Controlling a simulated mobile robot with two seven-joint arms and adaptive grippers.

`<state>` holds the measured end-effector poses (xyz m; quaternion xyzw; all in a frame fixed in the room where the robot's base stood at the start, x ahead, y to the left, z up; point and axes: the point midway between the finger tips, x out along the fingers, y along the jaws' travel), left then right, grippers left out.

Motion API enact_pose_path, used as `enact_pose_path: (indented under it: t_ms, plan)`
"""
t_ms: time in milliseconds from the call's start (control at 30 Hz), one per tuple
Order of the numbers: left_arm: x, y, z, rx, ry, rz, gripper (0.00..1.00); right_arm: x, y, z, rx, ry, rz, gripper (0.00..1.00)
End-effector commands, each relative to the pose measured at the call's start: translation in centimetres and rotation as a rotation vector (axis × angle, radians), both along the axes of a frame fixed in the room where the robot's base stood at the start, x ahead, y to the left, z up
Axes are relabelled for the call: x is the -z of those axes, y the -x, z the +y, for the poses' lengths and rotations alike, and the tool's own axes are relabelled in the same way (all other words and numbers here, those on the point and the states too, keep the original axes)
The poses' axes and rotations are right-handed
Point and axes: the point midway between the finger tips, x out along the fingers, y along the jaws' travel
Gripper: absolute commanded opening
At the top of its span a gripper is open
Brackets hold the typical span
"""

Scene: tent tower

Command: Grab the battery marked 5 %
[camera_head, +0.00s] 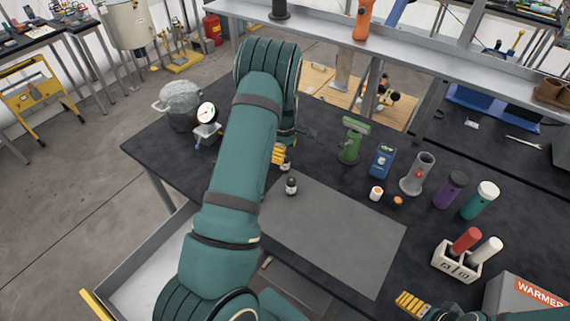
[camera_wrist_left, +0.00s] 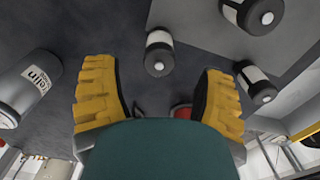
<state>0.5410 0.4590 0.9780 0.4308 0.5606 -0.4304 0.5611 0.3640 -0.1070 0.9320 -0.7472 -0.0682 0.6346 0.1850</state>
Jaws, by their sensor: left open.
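Small dark cylinders with white bands and metal end nubs, which look like batteries, show in the left wrist view. One (camera_wrist_left: 159,52) lies ahead between my left gripper's fingers (camera_wrist_left: 159,72), a second (camera_wrist_left: 256,82) is beside the right finger, and a third (camera_wrist_left: 248,12) is at the top. No 5 % mark can be read on any. In the head view one (camera_head: 291,186) stands on the grey mat (camera_head: 335,235). My left gripper (camera_head: 282,155) is open, mostly hidden behind my arm.
A white holder (camera_head: 455,262) carries red and white cylinders. A gauge (camera_head: 207,112) is left. The mat is mostly clear.

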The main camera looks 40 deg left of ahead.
Motion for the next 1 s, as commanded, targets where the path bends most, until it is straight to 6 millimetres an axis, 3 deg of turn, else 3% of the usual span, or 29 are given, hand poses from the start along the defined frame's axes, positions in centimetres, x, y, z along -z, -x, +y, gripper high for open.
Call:
enact_pose_path:
  t_ms: [233,367,633,833,1000]
  plan:
    - [3.1,0.1,-0.1,0.0,0.001,0.004,0.7,0.1,0.0,0.0,0.0,0.0,0.0,0.93]
    - [4.9,0.0,-0.1,-0.001,0.0,0.001,0.7,1.1,0.0,0.0,0.001,0.001,0.0,0.93]
    - [5.0,-0.1,-0.1,0.0,0.0,0.0,0.72,1.1,0.0,0.0,0.002,0.001,0.0,0.93]
    - [5.0,0.0,-0.1,0.0,0.0,0.0,0.02,1.0,0.0,0.0,0.002,0.001,0.0,0.93]
    - [5.0,-0.1,-0.1,0.0,0.0,0.0,0.0,1.1,0.0,0.0,0.002,0.001,0.0,0.93]
